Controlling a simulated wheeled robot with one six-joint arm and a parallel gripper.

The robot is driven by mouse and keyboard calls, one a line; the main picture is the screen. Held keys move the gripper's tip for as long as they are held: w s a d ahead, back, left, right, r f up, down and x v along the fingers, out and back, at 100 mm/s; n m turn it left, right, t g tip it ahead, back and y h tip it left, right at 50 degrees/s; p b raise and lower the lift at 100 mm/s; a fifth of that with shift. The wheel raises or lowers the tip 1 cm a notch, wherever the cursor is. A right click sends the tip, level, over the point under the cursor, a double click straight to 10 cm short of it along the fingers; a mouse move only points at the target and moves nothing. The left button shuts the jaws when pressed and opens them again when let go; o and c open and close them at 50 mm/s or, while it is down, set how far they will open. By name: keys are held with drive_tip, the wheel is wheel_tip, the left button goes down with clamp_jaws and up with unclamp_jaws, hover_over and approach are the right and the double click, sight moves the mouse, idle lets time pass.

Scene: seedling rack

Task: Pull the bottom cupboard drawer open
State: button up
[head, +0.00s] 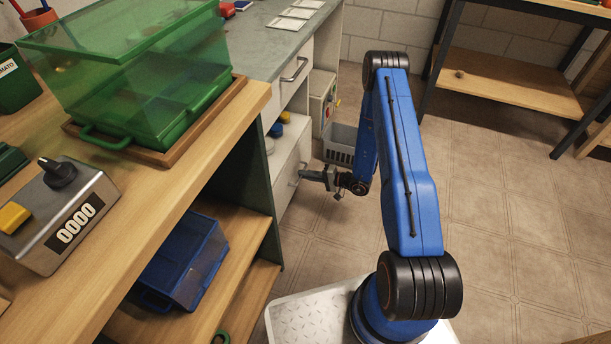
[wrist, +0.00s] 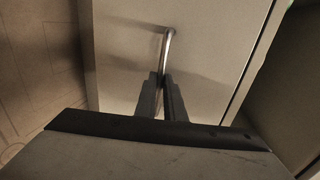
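The bottom cupboard drawer (head: 289,160) has a pale front below an open shelf in the head view, and it looks closed. Its front (wrist: 120,50) fills much of the wrist view. A metal bar handle (wrist: 168,45) stands off that front. My gripper (head: 303,174) is at the handle, low in front of the cupboard. In the wrist view my gripper's two dark fingers (wrist: 162,80) lie close together on either side of the handle's near part and look shut on it. The fingers hide that end of the handle.
The upper drawer with a handle (head: 295,70) is above. Blue and yellow things (head: 277,130) sit on the shelf between. A box with buttons (head: 324,100) and a grey basket (head: 340,143) are beyond the drawer. The tiled floor (head: 490,230) to the right is clear.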

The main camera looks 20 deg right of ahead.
drive_tip(key=shift+d, duration=0.15)
clamp_jaws()
drive_tip(key=f+v, duration=0.2)
drive_tip(key=v, duration=1.1)
drive_tip(key=d+f+v, duration=0.1)
drive_tip(key=f+v, duration=0.2)
drive_tip(key=v, duration=1.1)
drive_tip(key=shift+s+f, duration=0.35)
drive_tip(key=shift+s, duration=0.05)
drive_tip(key=shift+d, duration=0.15)
drive_tip(key=o, duration=0.6)
unclamp_jaws()
drive_tip(key=v, duration=1.7)
drive_tip(key=shift+s+d, duration=0.15)
